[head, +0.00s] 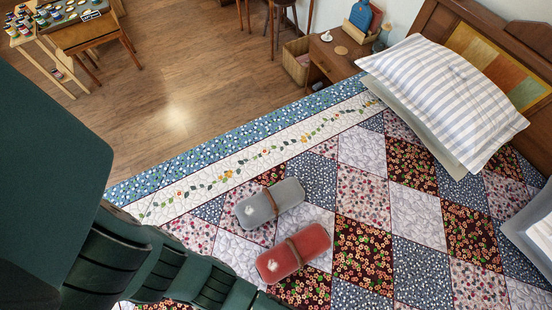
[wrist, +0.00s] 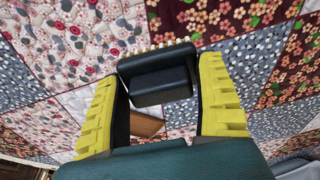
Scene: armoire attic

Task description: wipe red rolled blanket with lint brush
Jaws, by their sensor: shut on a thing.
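The red rolled blanket (head: 305,244) lies on the quilted bed in the head view, with a brown strap around it and a pale lint patch near its left end. My gripper (wrist: 162,84), with yellow ribbed fingers, is shut on the lint brush (wrist: 160,84) in the wrist view. The brush shows a black block with a tan bristled edge at its far side and a brown wooden part nearer the palm. The quilt shows beyond the brush; no blanket shows in the wrist view. In the head view my gripper and the brush are hidden.
A grey rolled blanket (head: 265,204) with a strap and pale patch lies beside the red one. A striped pillow (head: 445,90) is at the headboard. A nightstand (head: 338,55) stands beyond the bed. The quilt (head: 400,210) right of the blankets is clear.

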